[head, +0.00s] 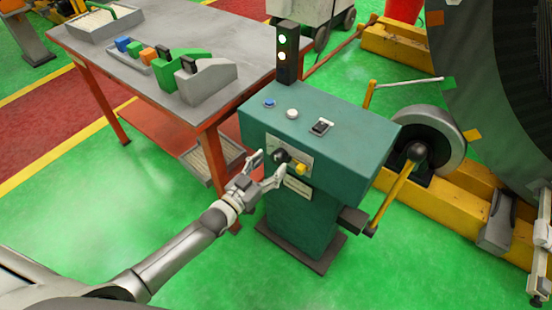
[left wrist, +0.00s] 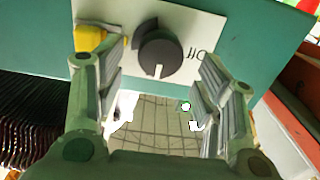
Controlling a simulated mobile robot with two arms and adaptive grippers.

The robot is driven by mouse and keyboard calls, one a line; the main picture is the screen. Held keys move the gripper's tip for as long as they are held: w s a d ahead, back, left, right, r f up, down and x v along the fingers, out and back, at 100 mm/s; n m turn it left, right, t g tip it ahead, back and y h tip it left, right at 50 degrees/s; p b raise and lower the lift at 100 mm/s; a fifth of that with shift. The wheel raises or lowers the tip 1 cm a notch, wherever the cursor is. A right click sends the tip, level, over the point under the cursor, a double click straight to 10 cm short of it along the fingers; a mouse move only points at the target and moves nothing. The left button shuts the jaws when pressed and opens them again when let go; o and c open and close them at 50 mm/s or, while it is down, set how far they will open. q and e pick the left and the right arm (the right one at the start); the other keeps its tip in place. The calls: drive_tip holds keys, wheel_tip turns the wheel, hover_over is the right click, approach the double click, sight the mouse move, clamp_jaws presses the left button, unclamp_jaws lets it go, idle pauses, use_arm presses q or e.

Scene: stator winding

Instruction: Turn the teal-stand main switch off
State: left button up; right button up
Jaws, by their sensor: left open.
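The teal stand (head: 310,130) stands in the middle of the head view. Its front has a pale plate with a black rotary switch (head: 281,156) and a yellow part beside it. In the left wrist view the black knob (left wrist: 158,52) has a white pointer mark facing down in the picture. Partly visible, inverted lettering, apparently "OFF", is right of the knob. My left gripper (head: 267,168) is open in front of the switch. In the wrist view its fingers are spread to either side of the knob, with nothing gripped. My right gripper is not in view.
A signal tower (head: 287,55) with lit lamps rises behind the stand. A grey workbench (head: 130,50) with trays and blocks is at the left. A yellow-handled lever (head: 395,190) and large wheel machine are at the right. Green floor is clear at the front.

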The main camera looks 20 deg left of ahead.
sight(275, 160)
use_arm(q)
drive_tip(key=shift+x, duration=1.55)
drive_tip(key=c, duration=1)
